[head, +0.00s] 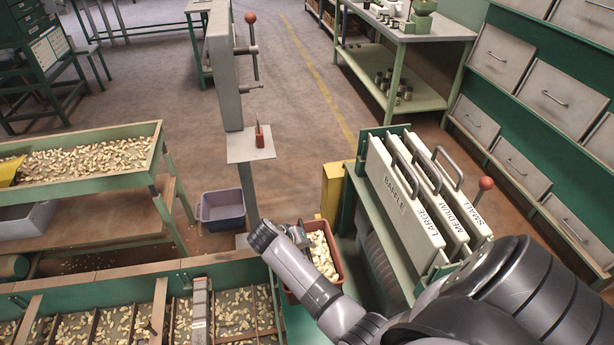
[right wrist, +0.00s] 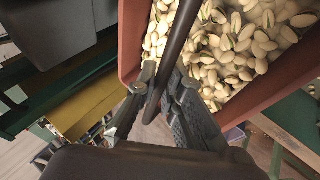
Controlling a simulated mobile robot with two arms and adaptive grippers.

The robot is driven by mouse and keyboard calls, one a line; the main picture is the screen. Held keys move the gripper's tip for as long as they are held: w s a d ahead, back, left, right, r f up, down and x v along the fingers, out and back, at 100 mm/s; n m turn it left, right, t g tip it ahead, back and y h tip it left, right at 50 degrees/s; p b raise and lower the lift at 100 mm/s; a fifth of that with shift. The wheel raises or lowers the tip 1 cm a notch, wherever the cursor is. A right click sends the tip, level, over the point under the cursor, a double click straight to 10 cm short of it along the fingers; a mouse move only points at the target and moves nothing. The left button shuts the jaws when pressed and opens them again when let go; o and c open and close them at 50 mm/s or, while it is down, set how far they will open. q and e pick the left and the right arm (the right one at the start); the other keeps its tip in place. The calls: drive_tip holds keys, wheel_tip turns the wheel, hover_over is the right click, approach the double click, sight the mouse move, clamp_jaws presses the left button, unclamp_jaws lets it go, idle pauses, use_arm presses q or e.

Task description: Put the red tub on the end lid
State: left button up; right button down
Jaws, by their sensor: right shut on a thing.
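The red tub (head: 339,264), full of pale nuts, is at the lower middle of the head view, left of the labelled panels. Part of it is behind my right arm. In the right wrist view the red tub (right wrist: 132,40) fills the top. My right gripper (right wrist: 165,82) is shut on a dark bar that crosses over the tub, seemingly its handle. In the head view my right gripper (head: 298,236) is at the tub's left side. I cannot tell which surface is the end lid. My left gripper is not in view.
Upright white panels marked Baffle (head: 397,195), Large, Medium and Small stand right of the tub, with grey handles. A yellow post (head: 332,190) is behind the tub. A green sorting tray (head: 100,275) lies left. A purple bin (head: 222,210) is on the floor.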

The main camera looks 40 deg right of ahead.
wheel_tip(320, 180, down, 4)
drive_tip(key=shift+w+d+r, duration=0.1)
drive_tip(key=shift+w+r, duration=0.05)
drive_tip(key=shift+r, duration=0.1)
drive_tip(key=shift+b, duration=0.3)
drive_tip(key=c, duration=2.2)
unclamp_jaws()
drive_tip(key=shift+f, duration=0.3)
drive_tip(key=o, duration=0.5)
drive_tip(key=shift+s, duration=0.2)
drive_tip(key=shift+r, duration=0.15)
drive_tip(key=p+v, duration=0.1)
drive_tip(key=v, duration=1.1)
